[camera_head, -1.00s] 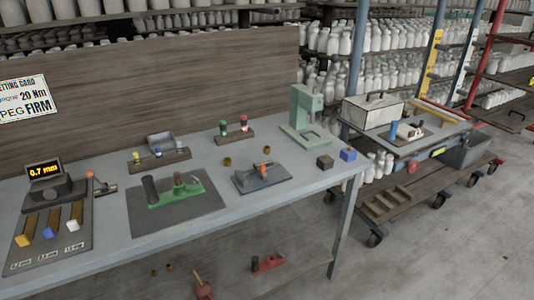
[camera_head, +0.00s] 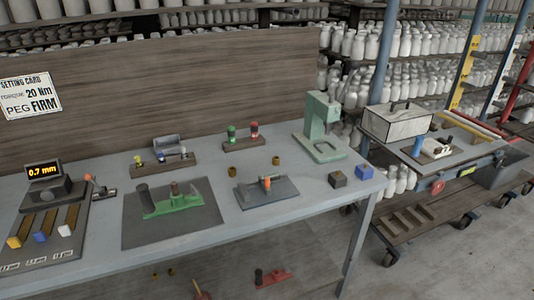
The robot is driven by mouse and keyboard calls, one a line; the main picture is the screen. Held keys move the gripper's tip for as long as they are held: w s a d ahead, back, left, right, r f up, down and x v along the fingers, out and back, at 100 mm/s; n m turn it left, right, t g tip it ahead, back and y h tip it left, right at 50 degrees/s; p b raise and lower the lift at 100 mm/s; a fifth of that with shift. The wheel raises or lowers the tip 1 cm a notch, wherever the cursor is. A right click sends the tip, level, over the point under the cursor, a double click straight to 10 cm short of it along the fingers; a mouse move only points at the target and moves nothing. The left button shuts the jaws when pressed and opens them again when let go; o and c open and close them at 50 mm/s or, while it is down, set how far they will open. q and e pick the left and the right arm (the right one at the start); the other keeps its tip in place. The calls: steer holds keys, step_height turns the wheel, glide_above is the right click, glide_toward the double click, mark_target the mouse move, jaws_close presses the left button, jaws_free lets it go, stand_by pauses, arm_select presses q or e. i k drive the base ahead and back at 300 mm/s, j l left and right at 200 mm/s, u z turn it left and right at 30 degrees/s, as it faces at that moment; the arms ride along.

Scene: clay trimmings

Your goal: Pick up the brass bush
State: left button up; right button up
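The other brass bush (camera_head: 276,161) is further back and to the right, behind the fixture. Two similar brownish pieces (camera_head: 171,272) show dimly on the shelf below the bench. Neither of my grippers is in the view.
The grey fixture (camera_head: 285,193) with an orange part sits before the bushes. A green device (camera_head: 172,203) on a dark mat is left. The bench front edge is mostly clear.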

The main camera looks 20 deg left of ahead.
mark_target(275, 159)
steer(key=i+l+u, duration=0.4)
steer(key=i+l, duration=0.15)
steer(key=i+l+u, duration=0.45)
steer(key=l, duration=0.3)
steer(key=i, duration=0.1)
